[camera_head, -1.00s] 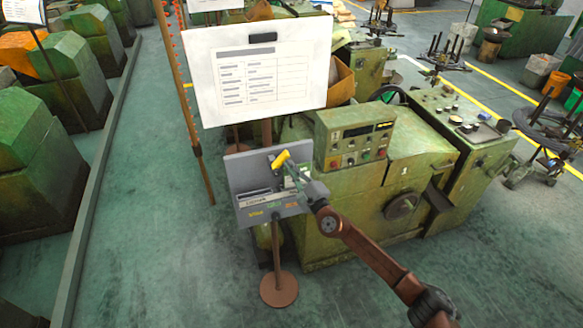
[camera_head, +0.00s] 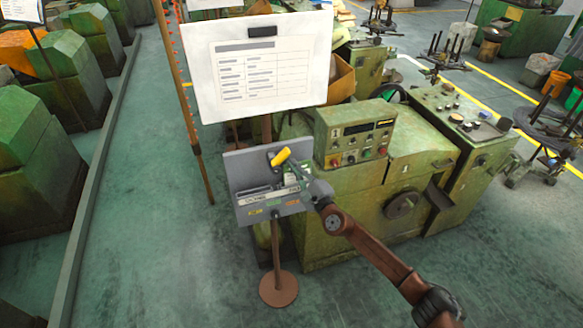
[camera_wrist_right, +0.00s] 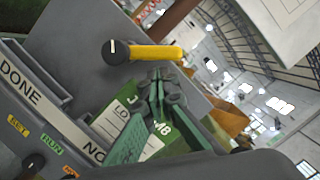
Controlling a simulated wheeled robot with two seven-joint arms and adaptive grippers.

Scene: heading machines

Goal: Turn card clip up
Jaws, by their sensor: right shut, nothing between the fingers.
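The card clip is a yellow lever (camera_head: 280,157) on a dark round pivot, mounted on the upper part of a grey board (camera_head: 240,162). In the right wrist view the clip (camera_wrist_right: 155,53) lies nearly level, its yellow arm reaching right from the black pivot. My right gripper (camera_head: 296,168) comes from the lower right and is at the board, just beside the clip. In the wrist view its green fingers (camera_wrist_right: 157,88) are shut and empty, just below the yellow lever. I cannot tell whether they touch it. My left gripper is not in view.
The board has a "DONE" slot (camera_wrist_right: 28,92) and a small knob (camera_wrist_right: 33,165) with coloured labels. It stands on a brown post with a round base (camera_head: 279,289). A white sheet board (camera_head: 258,105) hangs above. A green machine (camera_head: 350,215) stands close on the right.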

